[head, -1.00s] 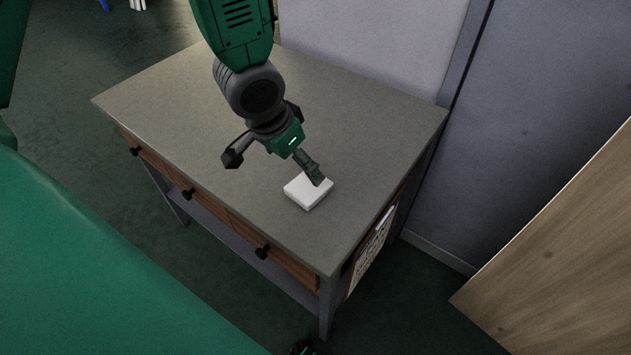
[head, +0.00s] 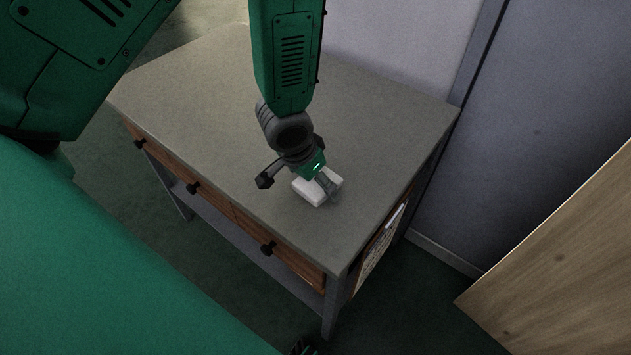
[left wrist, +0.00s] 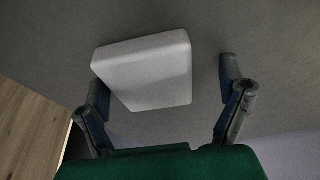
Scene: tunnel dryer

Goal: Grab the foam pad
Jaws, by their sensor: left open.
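The foam pad is a small white square block (head: 311,191) lying flat on the grey tabletop, near the table's right front corner. It also shows in the left wrist view (left wrist: 150,70). My left gripper (head: 297,186) is low over the pad and hides part of it in the head view. In the left wrist view the gripper (left wrist: 165,88) is open. One finger is close beside the pad's left side, and I cannot tell if it touches. The other finger stands apart from the pad's right side, with a gap of bare tabletop. My right gripper is not recognisable in these views.
The pad rests on a grey-topped table (head: 220,95) with wooden drawers and dark knobs (head: 193,188). The rest of the top is clear. A grey wall (head: 400,45) stands behind it. A wooden panel (head: 560,265) is at the right, apart from the table.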

